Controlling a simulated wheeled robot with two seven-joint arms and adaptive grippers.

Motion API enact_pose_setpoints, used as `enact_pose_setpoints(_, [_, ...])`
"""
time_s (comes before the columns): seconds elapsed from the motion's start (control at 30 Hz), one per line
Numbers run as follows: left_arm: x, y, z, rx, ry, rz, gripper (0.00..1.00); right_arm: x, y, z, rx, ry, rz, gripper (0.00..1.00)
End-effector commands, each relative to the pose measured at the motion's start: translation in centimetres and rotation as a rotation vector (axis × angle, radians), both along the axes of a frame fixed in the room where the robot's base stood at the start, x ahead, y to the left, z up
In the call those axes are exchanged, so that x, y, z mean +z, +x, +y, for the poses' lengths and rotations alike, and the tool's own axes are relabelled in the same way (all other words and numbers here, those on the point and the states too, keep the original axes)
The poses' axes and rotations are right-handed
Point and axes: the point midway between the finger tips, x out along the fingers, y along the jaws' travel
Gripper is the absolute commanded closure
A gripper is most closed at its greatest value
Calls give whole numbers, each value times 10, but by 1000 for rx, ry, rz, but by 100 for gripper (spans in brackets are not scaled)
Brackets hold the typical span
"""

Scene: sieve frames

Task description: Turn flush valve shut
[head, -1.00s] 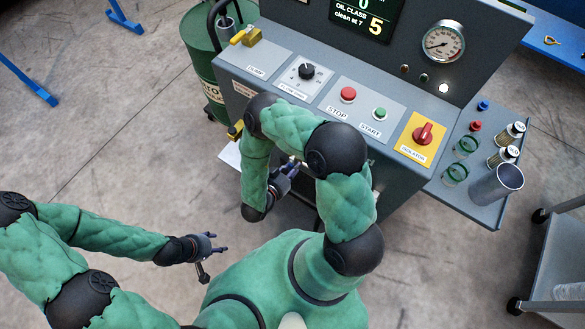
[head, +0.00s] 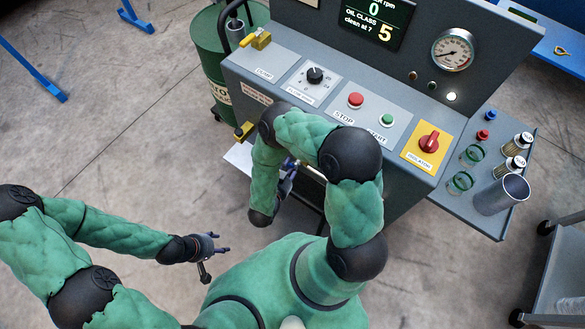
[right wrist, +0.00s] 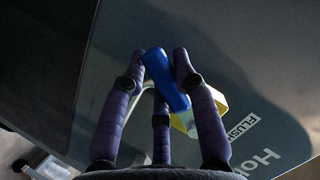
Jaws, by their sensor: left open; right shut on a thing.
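The flush valve's blue handle (right wrist: 165,80) shows in the right wrist view, slanting between the fingers of my right gripper (right wrist: 160,75), which is shut on it. Part of its yellow body (right wrist: 211,102) shows behind the right finger, beside a label beginning "FLUSH" (right wrist: 241,124). In the head view my right gripper (head: 288,178) is at the cabinet's front, below the control panel and partly behind my arm. The valve is mostly hidden there. My left gripper (head: 220,244) is open and empty, out over the floor, away from the cabinet.
The control panel (head: 400,110) carries a selector knob (head: 315,75), red stop button (head: 355,100), green start button (head: 387,120) and red isolator (head: 429,142). A yellow-handled dump valve (head: 257,39) is at its left. A side shelf (head: 487,225) holds jars and a metal cup.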

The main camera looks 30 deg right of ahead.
Motion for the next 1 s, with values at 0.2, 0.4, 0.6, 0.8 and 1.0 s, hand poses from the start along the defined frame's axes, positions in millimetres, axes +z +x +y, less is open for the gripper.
enact_pose_setpoints(0.2, [-1,0,0,0,0,0,46,2,3,1,0,25,-60,100])
enact_pose_setpoints(0.4, [-1,0,0,0,0,0,46,2,4,2,0,33,-76,100])
enact_pose_setpoints(0.6, [-1,0,0,0,0,0,46,2,4,2,0,33,-76,100])
enact_pose_setpoints(0.8, [-1,0,0,0,0,0,46,2,4,2,0,32,-76,46])
enact_pose_setpoints(1.0, [-1,0,0,0,0,0,46,2,4,2,0,31,-75,46])
